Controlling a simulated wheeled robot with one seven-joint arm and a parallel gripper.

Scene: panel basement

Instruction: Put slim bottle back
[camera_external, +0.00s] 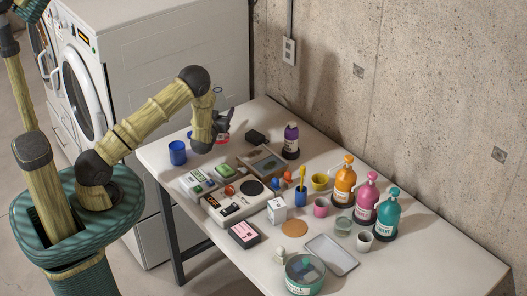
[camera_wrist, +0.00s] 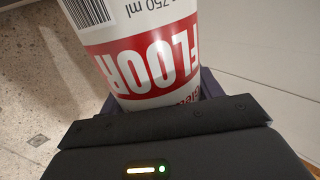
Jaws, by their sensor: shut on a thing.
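My gripper (camera_external: 224,118) is shut on a white bottle with a red band (camera_wrist: 150,65), lettered "FLOOR" and "750 ml". The lettering is upside down in the wrist view, where the bottle fills the upper middle. In the external view only a small red and white part of the bottle (camera_external: 222,137) shows, at the table's far left end, mostly hidden by my wrist and fingers. I cannot tell whether its base touches the table.
A blue cup (camera_external: 177,152) stands left of my gripper. A black box (camera_external: 256,136), a tray (camera_external: 263,163) and a purple bottle (camera_external: 291,142) are to its right. Orange, pink and teal pump bottles (camera_external: 388,213) stand near the wall. The table's right end (camera_external: 440,265) is clear.

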